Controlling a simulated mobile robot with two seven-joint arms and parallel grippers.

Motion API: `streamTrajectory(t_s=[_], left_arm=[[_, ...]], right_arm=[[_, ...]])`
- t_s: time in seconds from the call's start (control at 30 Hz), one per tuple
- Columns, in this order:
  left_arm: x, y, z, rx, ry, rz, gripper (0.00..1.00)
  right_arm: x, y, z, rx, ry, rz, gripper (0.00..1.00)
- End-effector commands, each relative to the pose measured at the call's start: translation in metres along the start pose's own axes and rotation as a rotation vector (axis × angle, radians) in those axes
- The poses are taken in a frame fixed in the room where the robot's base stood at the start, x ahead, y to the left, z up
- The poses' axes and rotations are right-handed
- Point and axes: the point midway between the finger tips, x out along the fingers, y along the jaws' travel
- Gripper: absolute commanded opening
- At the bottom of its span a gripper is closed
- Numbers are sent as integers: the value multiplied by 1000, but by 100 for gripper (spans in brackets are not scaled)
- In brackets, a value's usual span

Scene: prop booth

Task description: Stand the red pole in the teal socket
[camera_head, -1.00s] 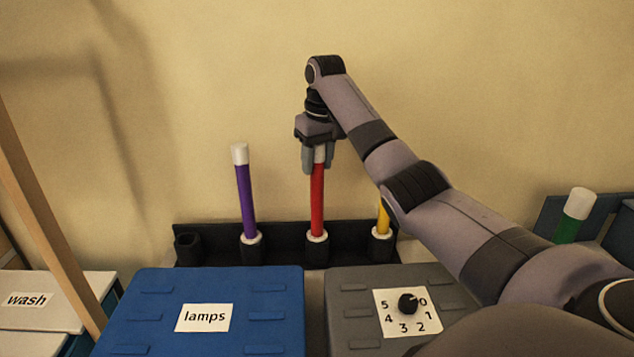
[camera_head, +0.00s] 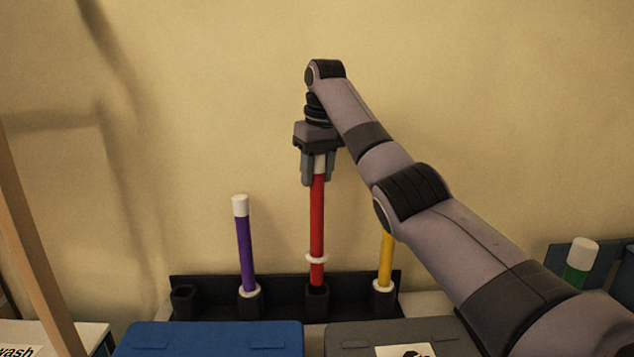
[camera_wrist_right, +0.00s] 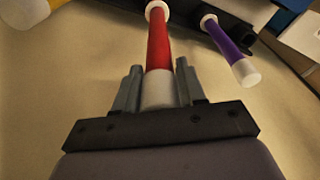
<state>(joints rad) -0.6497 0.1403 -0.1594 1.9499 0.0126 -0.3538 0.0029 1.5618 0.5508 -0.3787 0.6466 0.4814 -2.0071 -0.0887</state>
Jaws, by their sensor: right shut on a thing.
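The red pole (camera_head: 317,220) stands upright above the second-from-right holder (camera_head: 317,300) of a black rack. Its white collar (camera_head: 316,258) is clear of the holder, and its lower end is at the holder's mouth; I cannot tell whether the tip is still inside. My right gripper (camera_head: 318,180) is shut on the pole's white top. The wrist view shows the gripper (camera_wrist_right: 157,72) with its fingers either side of the white end of the red pole (camera_wrist_right: 158,45). I cannot make out a teal socket in these views. My left gripper is not in view.
A purple pole (camera_head: 245,250) and a yellow pole (camera_head: 387,260) flank the red one. The rack's leftmost holder (camera_head: 185,300) is empty. A green pole (camera_head: 578,270) stands at the right. Blue (camera_head: 210,340) and grey (camera_head: 365,340) boxes are in front.

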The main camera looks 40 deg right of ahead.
Motion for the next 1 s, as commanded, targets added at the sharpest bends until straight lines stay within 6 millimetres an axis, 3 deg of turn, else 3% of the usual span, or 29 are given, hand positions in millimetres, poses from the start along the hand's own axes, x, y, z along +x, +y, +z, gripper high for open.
streamTrajectory(t_s=[1.0], left_arm=[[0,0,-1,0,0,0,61]], right_arm=[[-13,0,-2,0,1,0,0]])
